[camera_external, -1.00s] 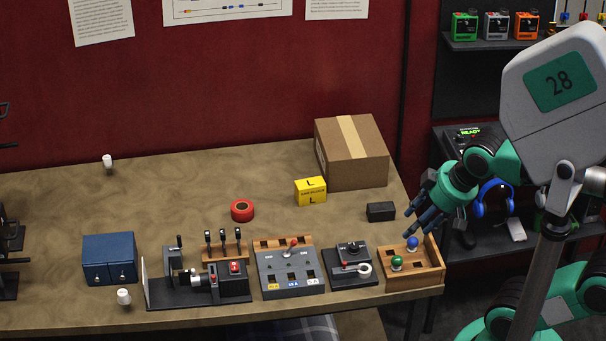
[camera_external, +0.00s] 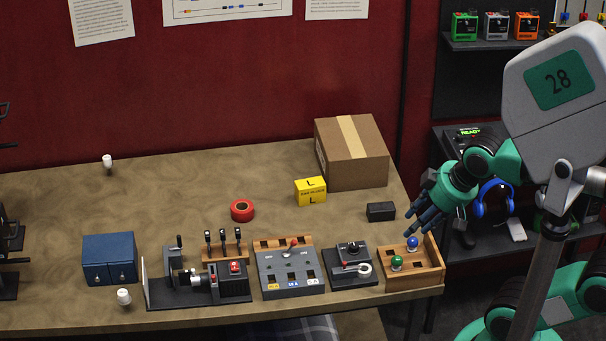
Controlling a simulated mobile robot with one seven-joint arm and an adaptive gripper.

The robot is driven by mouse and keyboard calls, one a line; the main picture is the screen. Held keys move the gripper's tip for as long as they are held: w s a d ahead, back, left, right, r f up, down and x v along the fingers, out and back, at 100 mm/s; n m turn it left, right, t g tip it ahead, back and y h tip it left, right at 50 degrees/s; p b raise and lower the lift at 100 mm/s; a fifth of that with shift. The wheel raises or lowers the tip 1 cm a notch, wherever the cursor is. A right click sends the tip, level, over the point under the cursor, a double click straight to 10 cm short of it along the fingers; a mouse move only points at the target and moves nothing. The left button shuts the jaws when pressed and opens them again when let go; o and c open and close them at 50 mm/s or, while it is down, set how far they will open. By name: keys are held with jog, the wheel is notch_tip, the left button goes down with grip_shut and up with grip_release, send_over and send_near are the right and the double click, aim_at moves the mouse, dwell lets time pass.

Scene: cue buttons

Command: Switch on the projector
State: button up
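I cannot make out a projector by name in this view. At the right end of the table is a wooden box (camera_external: 424,275) with a green button (camera_external: 396,262) and a blue button (camera_external: 412,243). My gripper (camera_external: 428,232) hangs just above the box's back right, close to the blue button, with its dark fingers pointing down. Whether it touches the button, and how wide the fingers are, cannot be told. To the left are a black panel with a dial and lever (camera_external: 350,266) and a grey slider panel with a red knob (camera_external: 290,267).
Behind are red tape (camera_external: 242,211), a yellow box (camera_external: 310,191), a black block (camera_external: 381,211) and a cardboard box (camera_external: 352,153). The middle left is clear.

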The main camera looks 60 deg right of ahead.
jog(key=shift+w+r, duration=0.15)
jog(key=shift+w, duration=0.05)
grip_shut()
jog(key=w+a+r+m+g+p, duration=0.1)
jog(key=w+a+m+p, duration=0.1)
jog(key=w, duration=1)
jog(key=w+a+r+m+g+p, duration=0.1)
jog(key=w+r+m+p, duration=0.1)
jog(key=w, duration=1.1)
jog(key=w+a+f+m+g+p, duration=0.1)
jog(key=w+a+f+m+p, duration=0.1)
jog(key=w+f, duration=0.7)
jog(key=w+a+f+m+g+h+p, duration=0.1)
jog(key=w+a+f+m, duration=0.2)
jog(key=w+f, duration=0.7)
jog(key=shift+w+a+f+g+p, duration=0.3)
jog(key=shift+w+a, duration=0.7)
jog(key=shift+w, duration=1)
jog(key=shift+r, duration=0.1)
